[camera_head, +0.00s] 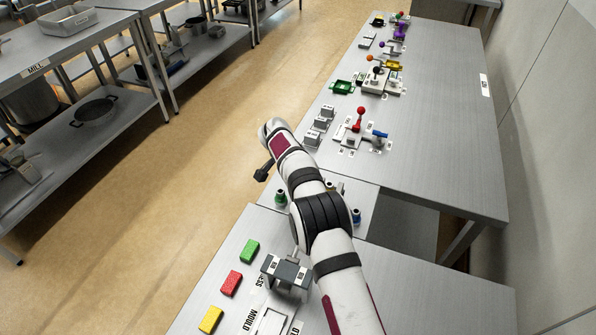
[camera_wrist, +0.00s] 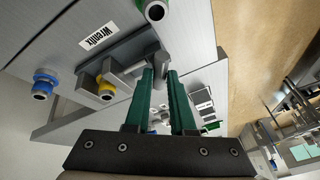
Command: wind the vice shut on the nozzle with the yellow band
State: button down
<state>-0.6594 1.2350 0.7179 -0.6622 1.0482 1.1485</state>
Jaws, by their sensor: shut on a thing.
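In the wrist view, the nozzle with the yellow band (camera_wrist: 105,90) stands at the grey vice (camera_wrist: 128,55), close to its jaws; I cannot tell whether both jaws touch it. My gripper (camera_wrist: 160,76), with two green fingers, is shut on the grey handle (camera_wrist: 159,60) at the vice's right end. The fingers hide part of the handle.
A blue-banded nozzle (camera_wrist: 43,84) stands left of the vice, a green-banded one (camera_wrist: 155,10) near its handle. A white "Wrenfix" label (camera_wrist: 98,35) lies alongside. In the head view, coloured blocks (camera_head: 231,283) lie on the near bench and small fixtures (camera_head: 362,135) on the far bench.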

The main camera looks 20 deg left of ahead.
jog(key=shift+a+m+h, duration=0.1)
jog(key=shift+m+h, duration=0.4)
jog(key=shift+m, duration=0.6)
jog(key=shift+s, duration=0.1)
jog(key=c, duration=0.8)
grip_release()
jog(key=shift+o, duration=0.2)
jog(key=v, duration=1.5)
jog(key=shift+r, duration=0.4)
jog(key=shift+a, duration=0.1)
